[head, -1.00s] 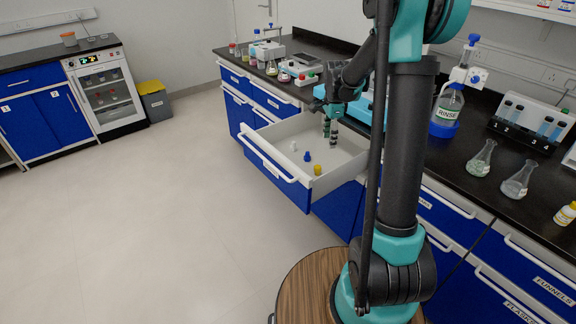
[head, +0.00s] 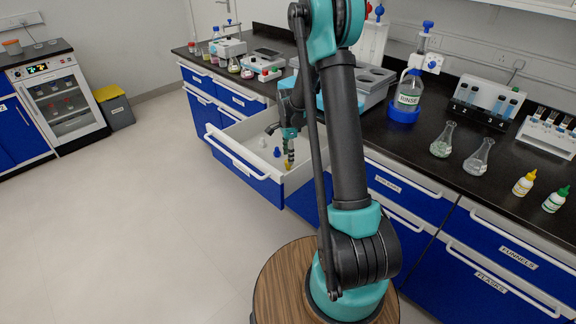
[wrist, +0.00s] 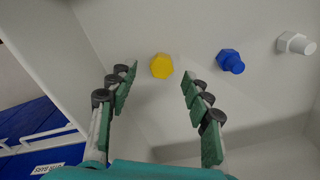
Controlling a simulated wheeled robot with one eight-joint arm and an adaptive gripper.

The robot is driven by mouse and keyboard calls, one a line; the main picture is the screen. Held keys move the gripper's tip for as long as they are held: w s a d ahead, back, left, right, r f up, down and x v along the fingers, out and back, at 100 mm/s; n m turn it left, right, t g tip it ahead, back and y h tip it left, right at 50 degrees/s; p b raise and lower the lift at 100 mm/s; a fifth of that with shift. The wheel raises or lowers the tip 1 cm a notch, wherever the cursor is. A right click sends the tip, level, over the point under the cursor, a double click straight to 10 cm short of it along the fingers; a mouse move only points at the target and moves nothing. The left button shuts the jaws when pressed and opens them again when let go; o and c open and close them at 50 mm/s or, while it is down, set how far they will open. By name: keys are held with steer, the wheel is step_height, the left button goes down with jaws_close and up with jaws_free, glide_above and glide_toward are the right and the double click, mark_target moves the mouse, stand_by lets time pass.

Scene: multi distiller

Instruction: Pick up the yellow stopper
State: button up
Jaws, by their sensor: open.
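The yellow stopper (wrist: 161,66) stands on the floor of the open drawer. In the wrist view it shows between and a little beyond the spread fingers of my gripper (wrist: 158,82). In the head view the yellow stopper (head: 287,164) is mostly hidden behind my gripper (head: 289,158), which reaches down into the drawer above it. My gripper is open, with nothing between its fingers, and I see no contact with the stopper.
A blue stopper (wrist: 231,61) and a white stopper (wrist: 296,43) stand to the right in the wrist view. The drawer (head: 235,165) has raised walls, with one close to my gripper's left. Glassware and bottles stand on the black counter.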

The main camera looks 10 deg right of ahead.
steer(key=shift+w+f, duration=0.1)
steer(key=shift+f, duration=2.55)
steer(key=shift+c, duration=0.2)
steer(key=c, duration=0.8)
